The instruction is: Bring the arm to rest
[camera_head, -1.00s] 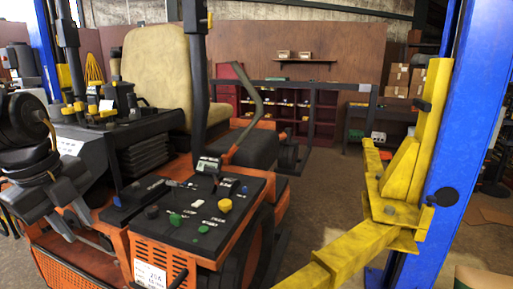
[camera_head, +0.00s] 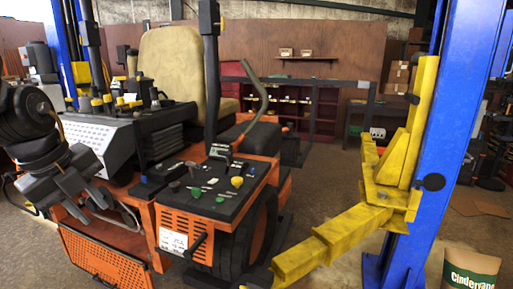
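My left gripper (camera_head: 82,205) hangs from my dark arm at the left edge of the head view. It points down in front of the orange mower (camera_head: 107,262), with its two fingers apart and nothing seen between them. Whether it touches the mower I cannot tell. The mower's black control panel (camera_head: 212,190) with coloured knobs lies to the right of it. A yellow lift arm (camera_head: 335,235) reaches from the blue lift post (camera_head: 462,130) toward the mower's near right side. Its end is low, beside the wheel. My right gripper is not in view.
A beige seat (camera_head: 172,70) rises from the mower. A Cindervane bag (camera_head: 468,270) stands at the lower right, beside the post. Dark red shelves (camera_head: 322,110) and a workbench stand at the back. Floor behind the lift arm is clear.

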